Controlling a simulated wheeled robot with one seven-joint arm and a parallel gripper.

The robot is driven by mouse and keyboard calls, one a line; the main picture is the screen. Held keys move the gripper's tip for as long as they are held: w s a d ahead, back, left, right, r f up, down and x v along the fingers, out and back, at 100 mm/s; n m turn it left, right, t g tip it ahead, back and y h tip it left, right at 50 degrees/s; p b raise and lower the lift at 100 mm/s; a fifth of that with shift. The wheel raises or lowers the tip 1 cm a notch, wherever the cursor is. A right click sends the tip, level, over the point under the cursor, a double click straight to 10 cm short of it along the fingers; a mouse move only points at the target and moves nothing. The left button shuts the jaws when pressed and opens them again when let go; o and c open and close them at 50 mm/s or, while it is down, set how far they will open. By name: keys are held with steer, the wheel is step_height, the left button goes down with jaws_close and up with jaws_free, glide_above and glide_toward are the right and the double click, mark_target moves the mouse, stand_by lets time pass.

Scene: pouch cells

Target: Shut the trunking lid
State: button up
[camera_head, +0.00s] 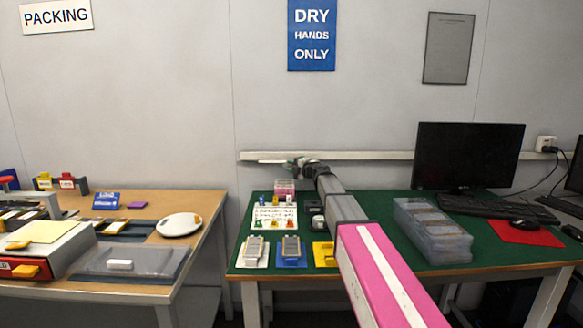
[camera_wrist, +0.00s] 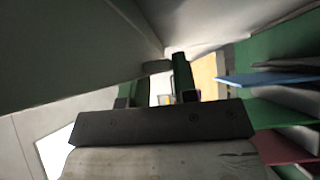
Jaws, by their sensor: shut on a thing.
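The pale trunking (camera_head: 400,155) runs level along the wall behind the green bench. My gripper (camera_head: 290,162) is at its left part, in front of the wall above the back of the bench. A thin pale strip, apparently the lid (camera_head: 270,161), shows just left of my gripper. In the wrist view my gripper's dark green fingers (camera_wrist: 158,85) stand a little apart, close to a large grey surface. My gripper is shut on what seems to be the lid edge; the grip itself is mostly hidden. I cannot tell how far the lid stands open.
The green bench (camera_head: 380,265) holds a pink box (camera_head: 285,186), a white card (camera_head: 275,215), small cell holders and a stack of clear trays (camera_head: 432,230). A monitor (camera_head: 468,157) stands before the trunking at right. A wooden bench (camera_head: 205,210) is at left, past a gap.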

stand_by(0.3)
steer(key=shift+r+m+g+h, duration=0.65)
steer(key=shift+m+g, duration=0.4)
steer(key=shift+g, duration=0.1)
steer(key=shift+r+m+g+h, duration=0.65)
steer(key=shift+m+g, duration=0.4)
steer(key=shift+g, duration=0.1)
steer(key=o, duration=0.9)
